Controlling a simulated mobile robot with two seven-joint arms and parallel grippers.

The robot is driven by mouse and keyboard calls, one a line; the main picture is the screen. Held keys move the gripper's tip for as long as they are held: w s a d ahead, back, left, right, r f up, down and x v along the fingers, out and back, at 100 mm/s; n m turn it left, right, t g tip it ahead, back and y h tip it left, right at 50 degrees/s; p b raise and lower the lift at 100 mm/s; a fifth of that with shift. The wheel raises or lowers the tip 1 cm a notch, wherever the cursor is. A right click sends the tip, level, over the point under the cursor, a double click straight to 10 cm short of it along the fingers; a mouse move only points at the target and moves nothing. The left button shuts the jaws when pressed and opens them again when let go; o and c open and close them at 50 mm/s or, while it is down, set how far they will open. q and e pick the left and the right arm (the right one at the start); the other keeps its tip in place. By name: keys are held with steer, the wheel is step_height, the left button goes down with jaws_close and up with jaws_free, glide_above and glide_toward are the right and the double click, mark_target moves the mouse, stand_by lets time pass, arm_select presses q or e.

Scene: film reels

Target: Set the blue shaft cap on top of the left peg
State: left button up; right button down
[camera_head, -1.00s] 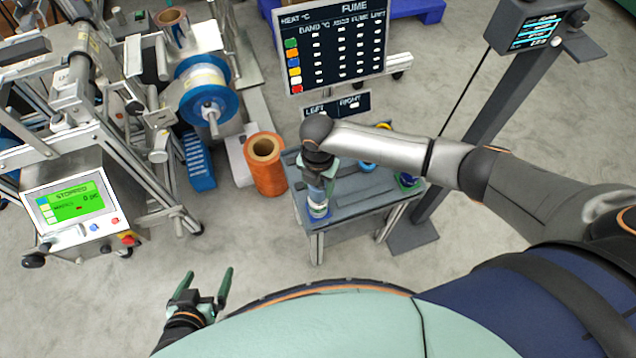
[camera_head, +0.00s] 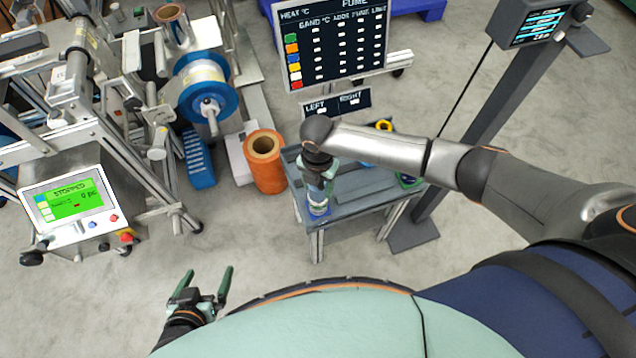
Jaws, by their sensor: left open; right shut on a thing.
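My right gripper (camera_head: 320,190) points down over the near left corner of the small grey table (camera_head: 350,207). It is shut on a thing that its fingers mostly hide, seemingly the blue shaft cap. Directly below the fingertips is a white and blue round piece (camera_head: 318,209), apparently at the left peg's place. The peg itself is hidden, and I cannot tell whether the held thing touches that piece. My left gripper (camera_head: 203,287) is open and empty, low over the floor, well away from the table.
My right forearm covers part of the tabletop. An orange roll (camera_head: 264,162) stands left of the table. A dark post (camera_head: 455,130) stands at right.

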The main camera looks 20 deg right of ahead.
steer(key=shift+f, duration=0.15)
steer(key=shift+c, duration=0.6)
jaws_free()
step_height(320, 180, up, 13)
steer(key=shift+f+p, duration=0.2)
steer(key=shift+p, duration=0.7)
steer(key=shift+s+f, duration=0.1)
steer(key=shift+s, duration=0.05)
